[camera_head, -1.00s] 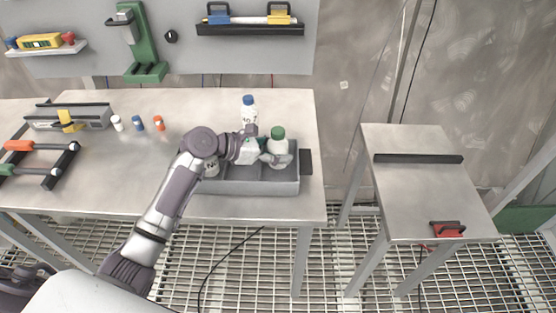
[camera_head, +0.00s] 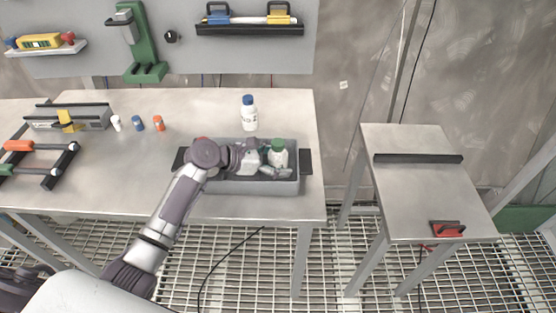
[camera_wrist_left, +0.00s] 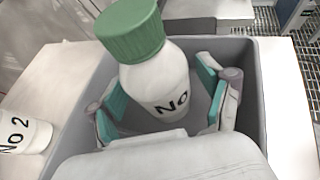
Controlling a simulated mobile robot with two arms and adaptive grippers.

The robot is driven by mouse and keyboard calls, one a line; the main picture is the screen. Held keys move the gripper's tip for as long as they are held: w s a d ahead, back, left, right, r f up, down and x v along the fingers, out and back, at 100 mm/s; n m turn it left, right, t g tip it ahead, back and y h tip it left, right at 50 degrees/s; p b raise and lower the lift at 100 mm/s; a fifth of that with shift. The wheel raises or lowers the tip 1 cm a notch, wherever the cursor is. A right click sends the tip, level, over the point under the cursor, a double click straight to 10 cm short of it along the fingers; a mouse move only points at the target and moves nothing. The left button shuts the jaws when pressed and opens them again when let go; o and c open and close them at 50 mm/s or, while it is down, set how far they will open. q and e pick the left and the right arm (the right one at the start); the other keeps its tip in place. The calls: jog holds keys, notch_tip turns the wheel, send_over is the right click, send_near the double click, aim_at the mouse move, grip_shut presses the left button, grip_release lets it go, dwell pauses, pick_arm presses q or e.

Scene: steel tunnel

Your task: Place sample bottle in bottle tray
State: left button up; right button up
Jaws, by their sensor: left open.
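The sample bottle with a green cap (camera_head: 278,154) stands in the grey bottle tray (camera_head: 240,187), near its right end. The bottle also shows in the left wrist view (camera_wrist_left: 160,85), slightly tilted in the picture, with "No" readable on its label. My left gripper (camera_head: 264,168) is low at the tray. Its teal-padded fingers (camera_wrist_left: 162,108) are open on either side of the bottle, with gaps visible. A blue-capped white bottle (camera_head: 249,114) stands on the table behind the tray; a bottle marked "No 2" (camera_wrist_left: 22,135) shows outside the tray. My forearm hides the tray's left part. My right gripper is not seen.
Small white, blue and orange-capped items (camera_head: 138,123) stand left on the workbench (camera_head: 110,170). A rack with orange and green handles (camera_head: 40,160) lies farther left. A separate side table (camera_head: 420,190) stands right, across a gap. The bench's front right is clear.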

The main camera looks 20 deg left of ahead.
pick_arm(q)
jog(key=shift+r, duration=0.15)
jog(key=v, duration=1.2)
